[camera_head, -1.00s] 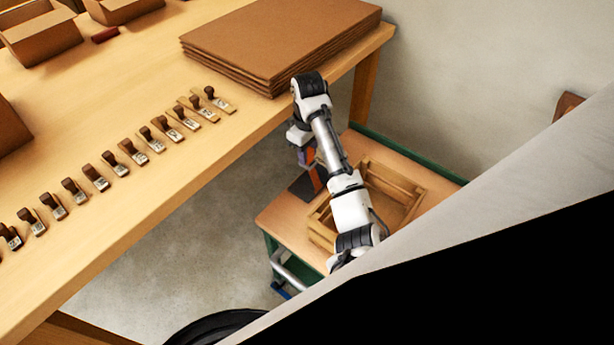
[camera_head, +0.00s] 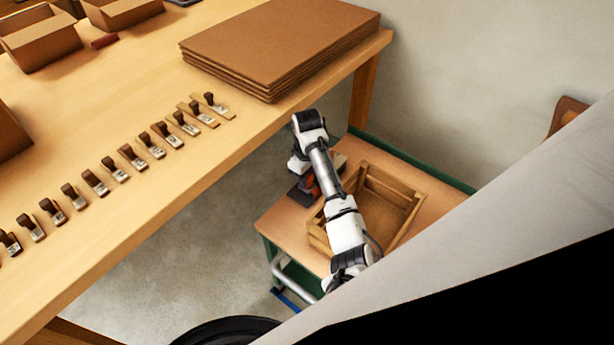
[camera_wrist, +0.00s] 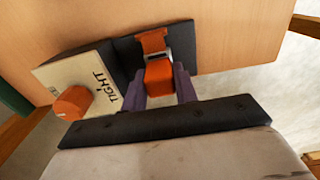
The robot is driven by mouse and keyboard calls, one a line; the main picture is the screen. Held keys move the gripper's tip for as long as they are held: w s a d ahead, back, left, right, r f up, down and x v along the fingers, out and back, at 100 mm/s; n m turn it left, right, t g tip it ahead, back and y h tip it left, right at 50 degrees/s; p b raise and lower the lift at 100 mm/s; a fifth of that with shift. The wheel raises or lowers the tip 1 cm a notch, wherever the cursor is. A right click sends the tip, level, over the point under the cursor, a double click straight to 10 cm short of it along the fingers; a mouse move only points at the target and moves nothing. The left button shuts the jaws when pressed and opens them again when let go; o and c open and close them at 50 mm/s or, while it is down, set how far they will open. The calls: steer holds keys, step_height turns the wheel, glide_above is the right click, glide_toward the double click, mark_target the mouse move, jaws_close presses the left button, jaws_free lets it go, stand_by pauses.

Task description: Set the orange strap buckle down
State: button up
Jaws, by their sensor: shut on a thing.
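The orange strap buckle (camera_wrist: 157,78) is between the two purple fingers of my gripper (camera_wrist: 160,85), which is shut on it. An orange strap piece (camera_wrist: 152,40) shows just beyond it, with a grey metal part between. Both are over a dark pad (camera_wrist: 125,48) in the wrist view; I cannot tell whether the buckle touches it. Beside it on the left is a pale block marked "TIGHT" (camera_wrist: 80,80) with an orange knob (camera_wrist: 72,103). In the head view my arm largely hides the buckle and gripper.
The cart top (camera_head: 283,218) carries an open wooden crate (camera_head: 408,232) right of the pad, close to my arm. The long workbench (camera_head: 150,210) at left holds a row of stamps (camera_head: 120,170) and stacked cardboard sheets (camera_head: 275,45).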

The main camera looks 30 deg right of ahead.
steer(key=o, duration=1.1)
steer(key=shift+f, duration=0.1)
step_height(320, 180, up, 12)
steer(key=shift+r+p, duration=0.15)
steer(key=shift+p, duration=0.4)
